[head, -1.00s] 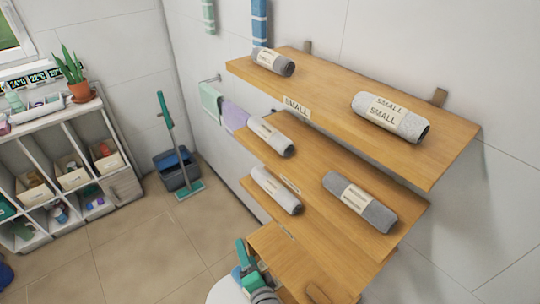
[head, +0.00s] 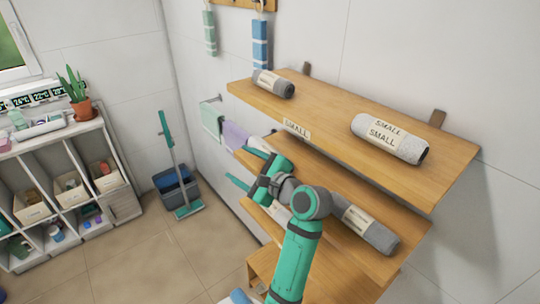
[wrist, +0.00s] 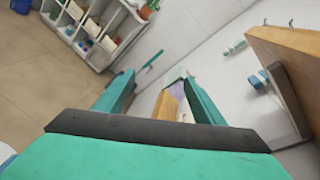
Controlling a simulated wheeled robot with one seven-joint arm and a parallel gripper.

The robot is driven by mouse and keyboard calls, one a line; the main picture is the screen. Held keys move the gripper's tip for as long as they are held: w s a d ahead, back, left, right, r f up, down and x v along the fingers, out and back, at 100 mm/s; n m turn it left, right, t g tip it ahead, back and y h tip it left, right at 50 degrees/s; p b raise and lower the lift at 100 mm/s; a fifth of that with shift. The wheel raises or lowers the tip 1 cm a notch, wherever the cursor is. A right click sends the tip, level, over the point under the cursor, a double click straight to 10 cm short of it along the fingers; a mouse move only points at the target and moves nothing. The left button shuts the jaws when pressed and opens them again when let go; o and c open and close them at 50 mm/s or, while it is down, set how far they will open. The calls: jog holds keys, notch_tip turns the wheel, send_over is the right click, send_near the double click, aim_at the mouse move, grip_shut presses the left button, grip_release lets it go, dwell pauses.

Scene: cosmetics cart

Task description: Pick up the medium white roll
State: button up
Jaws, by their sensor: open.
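My gripper (head: 247,168) is open and empty, in front of the left end of the middle shelf (head: 335,175), with its fingers pointing left. In the wrist view the two fingers (wrist: 160,95) stand wide apart with nothing between them. A pale roll (head: 277,212) shows partly below my gripper, mostly covered by my wrist. A grey roll with a cream band (head: 368,228) lies at the right, partly behind my arm. I cannot read which roll is medium.
The top shelf (head: 330,110) overhangs behind my gripper and carries a white roll labelled SMALL (head: 390,138) and a grey roll (head: 273,84). Hanging towels (head: 235,135) are close beyond the fingers. A mop and bucket (head: 175,188) stand left; the floor before them is free.

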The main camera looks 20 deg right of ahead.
aim_at(270, 152)
jog(key=s+d+m+h, duration=0.1)
jog(key=s+d+m, duration=0.1)
jog(key=s+d, duration=0.1)
jog(key=s+d+f+m+g+h, duration=0.1)
jog(key=s+d+m, duration=0.1)
jog(key=d, duration=0.4)
jog(key=s+d+m+h, duration=0.1)
jog(key=s+d+m, duration=0.2)
jog(key=s+d, duration=0.1)
jog(key=shift+d+f+h, duration=0.15)
jog(key=shift+d+h, duration=0.25)
jog(key=shift+d, duration=0.15)
jog(key=shift+w, duration=0.2)
jog(key=w, duration=0.3)
jog(key=w+a, duration=0.1)
jog(key=w, duration=0.3)
jog(key=w+a, duration=0.1)
jog(key=w, duration=0.2)
jog(key=shift+w+a, duration=0.15)
jog(key=shift+w, duration=0.1)
jog(key=shift+x, duration=2.75)
jog(key=shift+c, duration=0.3)
jog(key=c, duration=1.2)
